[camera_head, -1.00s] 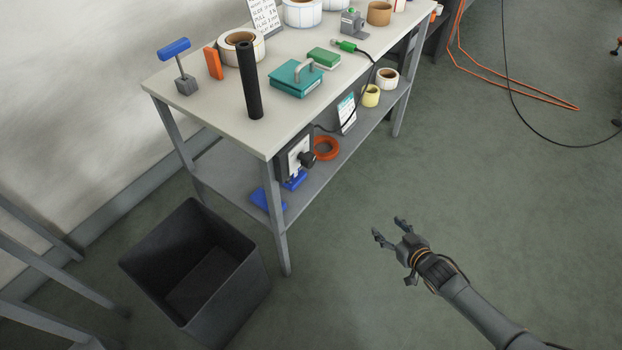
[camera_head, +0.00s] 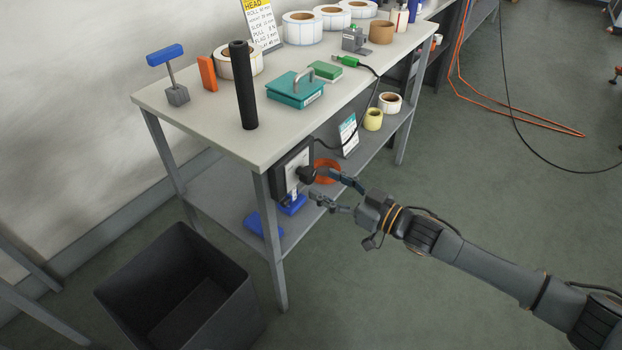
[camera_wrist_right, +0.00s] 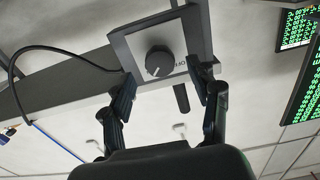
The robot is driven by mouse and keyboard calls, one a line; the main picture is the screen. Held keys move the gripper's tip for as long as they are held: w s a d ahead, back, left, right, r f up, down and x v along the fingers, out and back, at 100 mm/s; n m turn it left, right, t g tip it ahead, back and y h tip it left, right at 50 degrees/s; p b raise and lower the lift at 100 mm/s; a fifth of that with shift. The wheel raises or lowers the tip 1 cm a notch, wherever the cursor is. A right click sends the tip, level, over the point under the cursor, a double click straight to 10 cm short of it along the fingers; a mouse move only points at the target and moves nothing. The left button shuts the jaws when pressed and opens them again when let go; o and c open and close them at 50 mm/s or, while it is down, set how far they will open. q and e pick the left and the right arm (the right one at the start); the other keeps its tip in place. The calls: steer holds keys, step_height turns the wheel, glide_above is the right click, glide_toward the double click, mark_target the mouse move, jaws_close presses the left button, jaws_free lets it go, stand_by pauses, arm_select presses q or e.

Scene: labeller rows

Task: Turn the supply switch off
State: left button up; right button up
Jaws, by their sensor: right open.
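The supply switch is a dark round knob (camera_head: 306,174) on a pale plate in a dark frame (camera_head: 280,181), under the table top near the front leg. In the right wrist view the knob (camera_wrist_right: 159,61) has a light pointer mark, with partly hidden lettering to its right. My right gripper (camera_head: 335,186) is open and close in front of the knob. In the right wrist view its fingertips (camera_wrist_right: 166,95) are apart with the knob showing between and beyond them; I cannot tell whether they touch it. My left gripper is not in view.
The table (camera_head: 190,113) holds label rolls, a teal block with a handle (camera_head: 295,90) and a black cylinder (camera_head: 244,85). An orange ring (camera_head: 327,165) and blue items (camera_head: 262,224) are on the lower shelf. A dark bin (camera_head: 180,290) stands on the floor.

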mark_target(312, 178)
steer(key=x, duration=0.5)
steer(key=shift+b, duration=0.3)
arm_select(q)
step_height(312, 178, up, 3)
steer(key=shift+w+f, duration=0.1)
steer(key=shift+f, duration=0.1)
arm_select(e)
steer(key=c, duration=1.2)
